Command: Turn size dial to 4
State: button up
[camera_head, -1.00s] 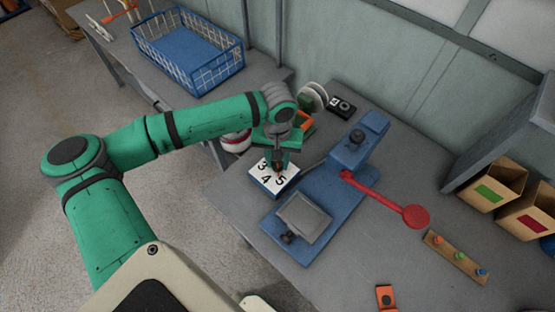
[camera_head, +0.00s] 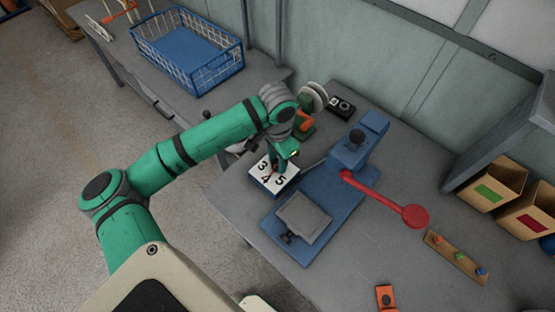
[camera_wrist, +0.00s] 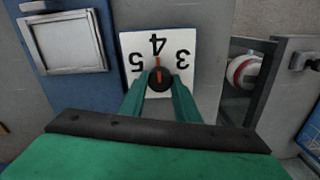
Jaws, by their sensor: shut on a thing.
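The size dial's white plate (camera_head: 286,187) shows the numbers 3, 4 and 5 and sits on the left side of the blue press (camera_head: 335,190). The plate also shows in the wrist view (camera_wrist: 185,40), with its numbers upside down. There the round dark knob (camera_wrist: 159,82) carries an orange pointer (camera_wrist: 158,62) that points at the 4. My gripper (camera_wrist: 159,80) is shut on the knob, with a green finger on each side of it. In the head view my gripper (camera_head: 273,170) is over the plate and hides most of the knob.
A red lever (camera_head: 378,196) reaches out to the right of the press. A wooden strip with coloured buttons (camera_head: 455,257) lies farther right. A blue wire basket (camera_head: 188,52) stands on the other table at the back left. The grey bench top is mostly clear at the front right.

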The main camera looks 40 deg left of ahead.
jog(key=shift+m, duration=0.3)
dwell(0.4)
jog(key=o, duration=1.1)
jog(key=shift+c, duration=0.2)
jog(key=shift+r, duration=0.1)
notch_tip(320, 180, up, 11)
